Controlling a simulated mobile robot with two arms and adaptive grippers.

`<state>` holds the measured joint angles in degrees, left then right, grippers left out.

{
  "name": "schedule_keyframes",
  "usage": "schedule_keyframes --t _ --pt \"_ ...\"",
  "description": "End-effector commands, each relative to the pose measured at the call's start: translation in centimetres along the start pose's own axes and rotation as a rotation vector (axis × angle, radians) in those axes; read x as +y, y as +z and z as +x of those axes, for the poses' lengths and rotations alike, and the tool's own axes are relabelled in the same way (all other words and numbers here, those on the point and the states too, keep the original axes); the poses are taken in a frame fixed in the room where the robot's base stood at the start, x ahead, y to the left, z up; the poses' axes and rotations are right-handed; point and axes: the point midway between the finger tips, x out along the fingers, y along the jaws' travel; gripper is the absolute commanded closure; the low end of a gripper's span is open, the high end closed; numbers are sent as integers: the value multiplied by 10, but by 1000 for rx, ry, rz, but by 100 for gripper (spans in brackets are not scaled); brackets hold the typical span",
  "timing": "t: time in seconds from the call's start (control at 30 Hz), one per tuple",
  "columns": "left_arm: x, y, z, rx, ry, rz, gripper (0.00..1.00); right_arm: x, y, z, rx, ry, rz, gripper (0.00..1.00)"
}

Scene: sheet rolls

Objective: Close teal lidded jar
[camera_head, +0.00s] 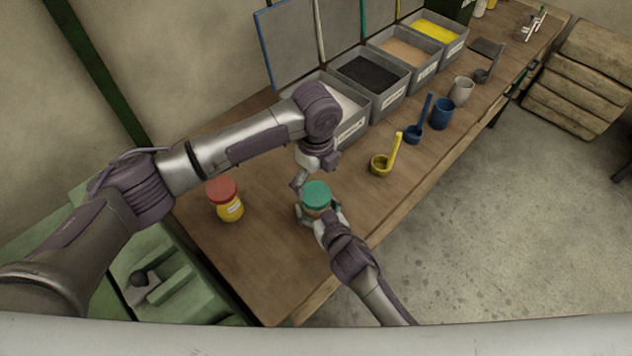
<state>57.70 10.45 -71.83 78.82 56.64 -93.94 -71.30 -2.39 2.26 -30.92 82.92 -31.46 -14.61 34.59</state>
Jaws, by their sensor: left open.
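The teal lidded jar stands on the wooden bench near its front edge, with its teal lid (317,194) on top. The jar's body is mostly hidden by my grippers. My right gripper (320,213) comes from the front, with its fingers on both sides of the body below the lid, and looks shut on it. My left gripper (307,184) is open, pointing down just behind and above the lid. One of its fingers shows at the lid's back left; whether it touches the lid cannot be told.
A yellow jar with a red lid (224,198) stands to the left. A yellow scoop (381,165), a blue scoop (414,134), a blue cup (442,113) and a grey cup (461,91) stand to the right. Grey bins (391,100) of material line the back. Bench around the jar is clear.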

Motion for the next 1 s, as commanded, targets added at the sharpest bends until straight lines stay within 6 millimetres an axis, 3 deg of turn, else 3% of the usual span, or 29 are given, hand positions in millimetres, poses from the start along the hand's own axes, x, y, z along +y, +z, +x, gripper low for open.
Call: schedule_keyframes --t 0.13,0.23,0.37,0.47,1.0 --pt "0 0 0 0 0 0 0 0 2 0 -4 1 0 100" --pt "0 0 0 0 0 -5 14 0 2 0 -4 1 0 100" --pt "0 0 -2 -1 -1 -78 16 0 2 0 -4 1 0 100" --pt "-1 1 -5 -2 -3 -215 16 0 2 0 -4 1 0 100" --pt "-1 0 -27 2 -4 -1319 16 0 2 0 -3 0 0 100"
